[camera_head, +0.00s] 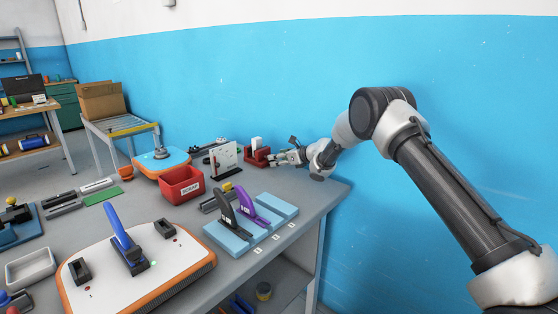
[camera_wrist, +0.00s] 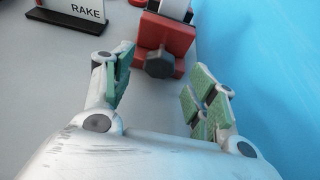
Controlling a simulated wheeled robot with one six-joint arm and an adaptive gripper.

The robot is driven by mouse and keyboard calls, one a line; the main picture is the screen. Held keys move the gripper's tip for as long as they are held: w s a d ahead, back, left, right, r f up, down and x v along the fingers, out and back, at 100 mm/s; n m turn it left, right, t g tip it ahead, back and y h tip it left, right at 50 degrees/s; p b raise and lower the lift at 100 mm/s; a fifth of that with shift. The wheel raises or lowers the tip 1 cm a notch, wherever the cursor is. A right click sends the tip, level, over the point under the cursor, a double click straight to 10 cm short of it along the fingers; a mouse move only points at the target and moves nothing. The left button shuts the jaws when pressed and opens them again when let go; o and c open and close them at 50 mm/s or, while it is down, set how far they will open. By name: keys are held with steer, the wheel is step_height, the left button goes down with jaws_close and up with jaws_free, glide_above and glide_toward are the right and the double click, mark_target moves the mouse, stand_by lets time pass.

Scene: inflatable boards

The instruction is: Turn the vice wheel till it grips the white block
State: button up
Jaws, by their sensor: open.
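The red vice (camera_head: 256,158) stands at the back of the workbench, near the blue wall, with the white block (camera_head: 257,143) upright in its top. In the wrist view the red vice (camera_wrist: 178,36) is straight ahead, and the lower part of the white block (camera_wrist: 176,8) shows at the top edge. The dark grey vice wheel (camera_wrist: 159,64) faces me on the vice's near side. My gripper (camera_head: 281,157) is open to the right of the vice. In the wrist view my gripper (camera_wrist: 162,85) has its green-padded fingers on either side of the wheel's line, with clear gaps and nothing held.
A white RAKE sign (camera_wrist: 80,8) on a black base stands left of the vice. A red bin (camera_head: 181,186), a blue stand with black and purple handles (camera_head: 250,228) and an orange-edged inflatable board (camera_head: 185,262) lie nearer. The blue wall is close on my gripper's right.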

steer(key=shift+x, duration=1.75)
steer(key=c, duration=1)
steer(key=shift+w+d+m+g+y, duration=0.15)
steer(key=shift+m+g+y, duration=0.35)
steer(key=shift+m, duration=0.5)
steer(key=m+g+y, duration=0.1)
steer(key=m, duration=0.2)
steer(key=shift+w+d+f+y, duration=0.1)
steer(key=shift+y, duration=0.2)
steer(key=shift+f+m+g, duration=0.1)
steer(key=shift+m+g, duration=0.3)
steer(key=shift+m, duration=0.1)
steer(key=shift+f, duration=0.1)
